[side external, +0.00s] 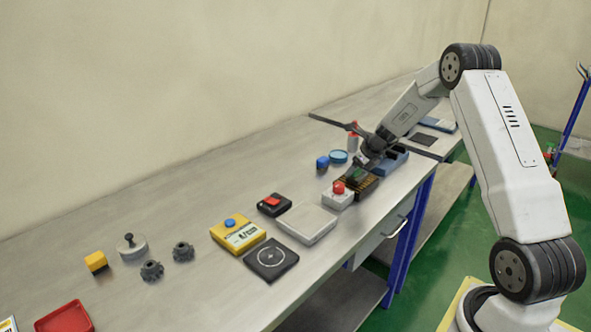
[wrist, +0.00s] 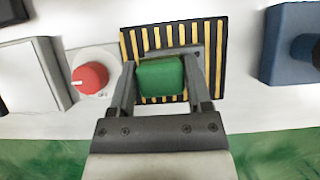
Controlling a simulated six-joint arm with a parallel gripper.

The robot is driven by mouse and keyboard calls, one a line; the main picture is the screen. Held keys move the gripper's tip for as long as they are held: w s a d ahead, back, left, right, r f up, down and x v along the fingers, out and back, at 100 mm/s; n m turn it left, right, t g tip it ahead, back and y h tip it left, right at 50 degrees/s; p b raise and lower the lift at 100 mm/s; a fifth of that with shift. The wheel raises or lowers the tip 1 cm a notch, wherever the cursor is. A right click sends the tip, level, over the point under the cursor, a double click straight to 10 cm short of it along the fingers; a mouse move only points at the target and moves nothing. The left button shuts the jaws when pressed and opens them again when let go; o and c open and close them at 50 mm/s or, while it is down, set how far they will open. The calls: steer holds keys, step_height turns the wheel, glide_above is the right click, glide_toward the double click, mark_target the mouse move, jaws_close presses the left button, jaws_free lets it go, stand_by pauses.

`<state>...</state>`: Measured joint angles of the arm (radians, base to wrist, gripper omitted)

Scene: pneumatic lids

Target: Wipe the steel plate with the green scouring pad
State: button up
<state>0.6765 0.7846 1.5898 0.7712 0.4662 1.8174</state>
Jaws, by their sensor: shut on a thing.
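My gripper (wrist: 160,78) is shut on the green scouring pad (wrist: 160,76), one finger at each side of it. The pad is over a dark board with yellow stripes (wrist: 217,36), which has a grey area partly hidden under the pad and fingers. I cannot tell whether this grey area is the steel plate, nor whether the pad touches it. In the side view my gripper (side external: 361,171) is low over the striped board (side external: 372,187), and the pad shows as a small green patch.
A red-knobbed white box (side external: 338,197) stands close left of the board, with a pale square block (side external: 307,223) beyond it. A blue block (wrist: 284,70) is to the right. Blue round items (side external: 338,157) stand behind. The bench's front edge is near.

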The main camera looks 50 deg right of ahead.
steer(key=shift+d, duration=2.4)
step_height(320, 180, up, 8)
steer(key=shift+w+a, duration=0.1)
steer(key=shift+a, duration=0.1)
